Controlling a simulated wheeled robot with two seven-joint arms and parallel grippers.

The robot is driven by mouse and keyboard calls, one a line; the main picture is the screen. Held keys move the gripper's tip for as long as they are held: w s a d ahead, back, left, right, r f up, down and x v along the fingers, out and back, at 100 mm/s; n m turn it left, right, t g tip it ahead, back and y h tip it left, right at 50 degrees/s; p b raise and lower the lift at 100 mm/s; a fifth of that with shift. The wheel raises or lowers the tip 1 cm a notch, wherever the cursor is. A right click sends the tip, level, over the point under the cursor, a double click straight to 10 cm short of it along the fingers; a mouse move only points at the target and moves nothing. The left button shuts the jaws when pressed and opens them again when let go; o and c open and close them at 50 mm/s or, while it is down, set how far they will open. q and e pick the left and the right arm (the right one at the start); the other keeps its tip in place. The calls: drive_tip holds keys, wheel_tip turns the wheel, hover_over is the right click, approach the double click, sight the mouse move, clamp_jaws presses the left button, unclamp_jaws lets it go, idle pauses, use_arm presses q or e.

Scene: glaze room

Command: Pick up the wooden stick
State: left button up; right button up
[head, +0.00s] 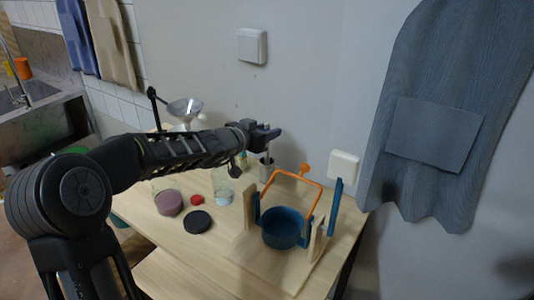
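My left arm reaches across the table from the left in the head view. Its gripper (266,133) is above a small dark grey cup (267,171) near the wall. A thin, short upright shape shows between the gripper and the cup; it is too small to tell whether it is the wooden stick or a finger. I cannot make out the wooden stick for certain. Whether the fingers are open or shut is not clear. My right gripper is not in view.
A blue pot (283,228) with an orange crank (292,174) stands on a wooden frame at the right. A purple disc (168,203), red lid (197,199), black disc (198,222) and glass jar (223,188) lie left of it. A funnel (185,107) stands behind my arm.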

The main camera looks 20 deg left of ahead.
use_arm(q)
clamp_jaws()
drive_tip(key=shift+r, duration=0.15)
idle(0.6)
wheel_tip(320, 180, up, 28)
drive_tip(key=p, duration=1.3)
drive_tip(key=shift+f, duration=0.25)
